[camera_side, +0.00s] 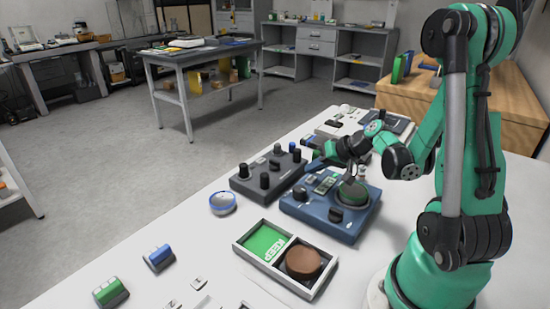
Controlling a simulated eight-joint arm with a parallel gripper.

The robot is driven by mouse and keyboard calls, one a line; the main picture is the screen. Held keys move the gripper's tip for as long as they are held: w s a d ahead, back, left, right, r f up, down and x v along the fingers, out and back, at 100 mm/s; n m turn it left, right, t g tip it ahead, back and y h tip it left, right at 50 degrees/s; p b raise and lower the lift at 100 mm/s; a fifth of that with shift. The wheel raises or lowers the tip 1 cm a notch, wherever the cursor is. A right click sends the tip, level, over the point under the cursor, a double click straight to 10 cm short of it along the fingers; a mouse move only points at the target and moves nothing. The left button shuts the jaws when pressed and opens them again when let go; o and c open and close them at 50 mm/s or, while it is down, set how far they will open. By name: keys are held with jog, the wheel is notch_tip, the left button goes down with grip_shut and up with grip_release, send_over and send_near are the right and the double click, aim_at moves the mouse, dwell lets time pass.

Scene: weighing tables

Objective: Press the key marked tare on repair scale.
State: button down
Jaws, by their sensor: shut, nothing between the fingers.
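My gripper (350,179) is shut and empty, pointing down over the back part of the blue device, near the green disc. I cannot tell whether its tips touch anything. My wrist hides part of the device's back edge.
A dark grey box with black knobs (246,187) stands left of the blue device. A round blue item (222,208) lies nearby. A tray (240,246) in front holds a green KEEP card (266,242) and a brown disc (303,261). Blue (158,258) and green (111,293) blocks lie front left.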

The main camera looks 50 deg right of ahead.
jog(key=shift+f, duration=0.35)
dwell(0.4)
jog(key=shift+r, duration=0.4)
jog(key=shift+r, duration=2.55)
